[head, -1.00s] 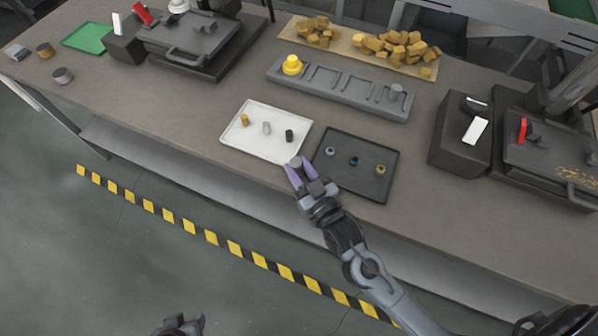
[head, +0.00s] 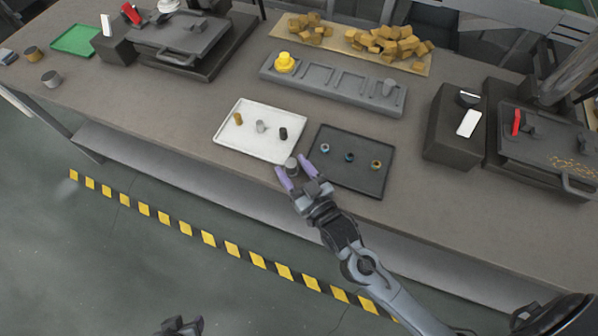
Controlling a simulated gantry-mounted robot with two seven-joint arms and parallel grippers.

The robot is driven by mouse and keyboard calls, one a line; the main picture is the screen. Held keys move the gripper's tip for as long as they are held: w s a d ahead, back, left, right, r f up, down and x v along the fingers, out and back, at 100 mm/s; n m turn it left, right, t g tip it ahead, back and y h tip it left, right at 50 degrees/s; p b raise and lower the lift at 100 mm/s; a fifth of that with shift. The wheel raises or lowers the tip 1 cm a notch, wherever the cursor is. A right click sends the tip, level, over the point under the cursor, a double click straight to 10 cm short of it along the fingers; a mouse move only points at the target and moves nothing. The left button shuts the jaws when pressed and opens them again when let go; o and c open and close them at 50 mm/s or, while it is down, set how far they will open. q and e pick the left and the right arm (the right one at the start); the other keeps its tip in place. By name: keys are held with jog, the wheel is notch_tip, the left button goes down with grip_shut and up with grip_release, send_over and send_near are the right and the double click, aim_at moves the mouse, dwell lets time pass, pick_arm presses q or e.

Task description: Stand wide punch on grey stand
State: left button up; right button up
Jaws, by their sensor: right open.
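A short grey cylinder (head: 291,165), perhaps the wide punch, stands on the bench near its front edge, between the white tray and the dark tray. My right gripper (head: 294,168) is open, with its purple fingertips on either side of this cylinder; I cannot tell whether they touch it. A long grey stand (head: 316,79) with square recesses lies further back. It bears a yellow stepped piece (head: 284,62) at its left end and a small grey piece (head: 389,87) at its right end. My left gripper (head: 182,325) shows only partly at the bottom edge, its jaws unclear.
The white tray (head: 229,146) and dark tray (head: 345,180) each hold three small pieces. A board of tan blocks (head: 345,51) lies at the back. Dark machines stand at the left (head: 185,40) and right (head: 545,150).

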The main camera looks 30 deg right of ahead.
jog(key=shift+s+r, duration=0.15)
jog(key=shift+s, duration=0.25)
jog(key=s+d+p, duration=0.1)
jog(key=s, duration=0.8)
jog(key=shift+s+p, duration=0.25)
jog(key=shift+p, duration=0.15)
jog(key=shift+s+d, duration=0.15)
jog(key=shift+s, duration=0.65)
jog(key=shift+c, duration=0.6)
